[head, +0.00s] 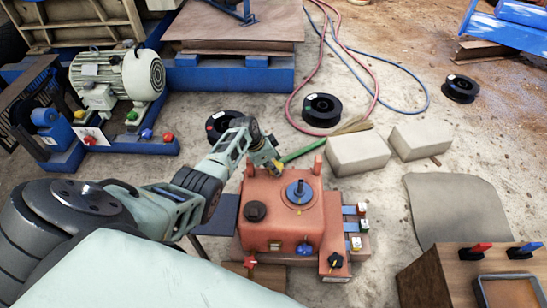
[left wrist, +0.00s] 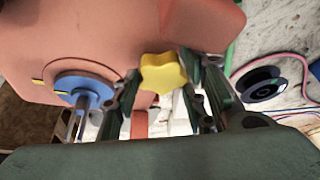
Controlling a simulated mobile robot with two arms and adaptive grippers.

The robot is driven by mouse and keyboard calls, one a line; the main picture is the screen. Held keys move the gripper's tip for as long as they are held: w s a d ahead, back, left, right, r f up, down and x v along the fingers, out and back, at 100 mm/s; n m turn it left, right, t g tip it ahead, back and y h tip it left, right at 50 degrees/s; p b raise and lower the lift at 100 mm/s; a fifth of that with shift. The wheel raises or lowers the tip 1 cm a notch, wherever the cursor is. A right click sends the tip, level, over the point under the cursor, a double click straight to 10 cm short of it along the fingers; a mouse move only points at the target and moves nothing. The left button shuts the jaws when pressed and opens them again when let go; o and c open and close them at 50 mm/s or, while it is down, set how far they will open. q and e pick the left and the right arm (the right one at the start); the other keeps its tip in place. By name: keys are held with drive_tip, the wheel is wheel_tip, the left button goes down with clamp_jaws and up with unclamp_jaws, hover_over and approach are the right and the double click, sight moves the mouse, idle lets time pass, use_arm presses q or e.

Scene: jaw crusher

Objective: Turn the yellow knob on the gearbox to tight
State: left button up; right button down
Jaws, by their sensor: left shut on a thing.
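The orange-red gearbox (head: 283,222) stands on the floor in the middle of the head view, and its body fills the upper left of the left wrist view (left wrist: 80,30). The yellow star-shaped knob (left wrist: 163,72) shows in the left wrist view on the gearbox side. My left gripper (head: 264,156) reaches to the gearbox's far left corner. In the left wrist view its fingers (left wrist: 165,95) stand on either side of the knob, shut on it. In the head view the gripper mostly hides the knob. My right gripper is not in view.
A blue shaft (head: 299,191) and black cap (head: 255,211) sit on the gearbox top. A black knob (head: 335,260) and several small coloured knobs are at its right and front. Pale blocks (head: 358,153), black spools (head: 321,109) and hoses lie behind. A motor (head: 120,76) stands at left.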

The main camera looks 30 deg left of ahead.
use_arm(q)
drive_tip(key=shift+s+d+f, duration=0.2)
drive_tip(key=shift+s+f, duration=0.05)
drive_tip(key=shift+s, duration=0.05)
drive_tip(key=o, duration=1)
drive_tip(key=shift+o, duration=0.5)
drive_tip(key=shift+w+a+r, duration=0.1)
drive_tip(key=shift+a+r, duration=0.1)
drive_tip(key=shift+r, duration=0.1)
drive_tip(key=shift+a+r, duration=0.2)
drive_tip(key=shift+r, duration=0.35)
drive_tip(key=v, duration=1)
drive_tip(key=shift+s+r, duration=0.2)
drive_tip(key=shift+s, duration=0.05)
drive_tip(key=shift+d, duration=0.1)
